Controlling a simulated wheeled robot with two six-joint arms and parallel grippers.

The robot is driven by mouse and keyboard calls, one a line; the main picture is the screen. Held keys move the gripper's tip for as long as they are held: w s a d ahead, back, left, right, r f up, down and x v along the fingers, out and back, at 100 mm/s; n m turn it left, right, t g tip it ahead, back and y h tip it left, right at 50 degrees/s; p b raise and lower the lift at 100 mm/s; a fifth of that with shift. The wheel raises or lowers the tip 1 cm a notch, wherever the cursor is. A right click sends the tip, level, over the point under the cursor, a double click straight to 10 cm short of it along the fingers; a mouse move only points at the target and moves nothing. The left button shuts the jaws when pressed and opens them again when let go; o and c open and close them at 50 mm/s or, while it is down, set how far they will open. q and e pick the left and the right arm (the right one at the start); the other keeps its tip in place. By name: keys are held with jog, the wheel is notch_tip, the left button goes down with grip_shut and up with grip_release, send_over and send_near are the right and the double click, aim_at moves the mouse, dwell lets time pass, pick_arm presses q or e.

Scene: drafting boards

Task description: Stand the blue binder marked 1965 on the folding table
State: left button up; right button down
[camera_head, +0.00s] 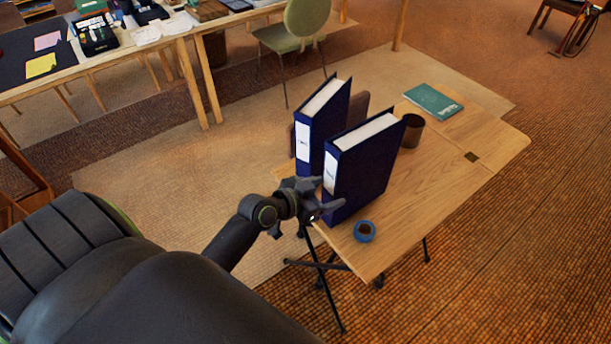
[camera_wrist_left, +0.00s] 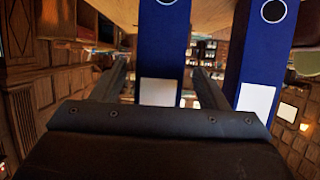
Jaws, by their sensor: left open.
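Two blue binders stand upright on the wooden folding table (camera_head: 408,215). The nearer blue binder (camera_head: 365,168) is on the right and the farther blue binder (camera_head: 320,125) on the left, with a gap between them. Each has a white spine label, too small to read, so I cannot tell which is marked 1965. My left gripper (camera_head: 322,196) is open at the nearer binder's spine. In the left wrist view, which looks upside down, that binder (camera_wrist_left: 163,38) shows between the fingers (camera_wrist_left: 160,68); contact is unclear. The other binder (camera_wrist_left: 262,52) is outside them. My right gripper is not in view.
A blue tape roll (camera_head: 364,231) lies near the table's front edge. A dark cup (camera_head: 411,131) and a green book (camera_head: 433,101) are farther back. A brown object (camera_head: 358,104) is partly hidden behind the binders. The table's right side is mostly clear. A green chair (camera_head: 300,28) stands beyond.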

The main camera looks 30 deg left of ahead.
pick_arm(q)
jog(key=v, duration=0.7)
jog(key=shift+s, duration=0.25)
jog(key=shift+r, duration=0.15)
jog(key=s+a+f+n+g+y, duration=0.1)
jog(key=s+a+f+g+y, duration=0.15)
jog(key=f, duration=0.65)
jog(key=s+a+f+n+g+y, duration=0.1)
jog(key=s+a+f+n, duration=0.15)
jog(key=f, duration=0.65)
jog(key=s+a+f+n+g+y, duration=0.1)
jog(key=s+a+f, duration=0.15)
jog(key=f, duration=0.55)
jog(key=s+d+f+g, duration=0.2)
jog(key=s+f+g, duration=0.1)
jog(key=s+f, duration=0.7)
jog(key=s+d+f+g+y, duration=0.1)
jog(key=s+f+g, duration=0.3)
jog(key=s+f, duration=0.6)
jog(key=s+d, duration=0.1)
jog(key=s, duration=0.6)
jog(key=shift+s, duration=0.25)
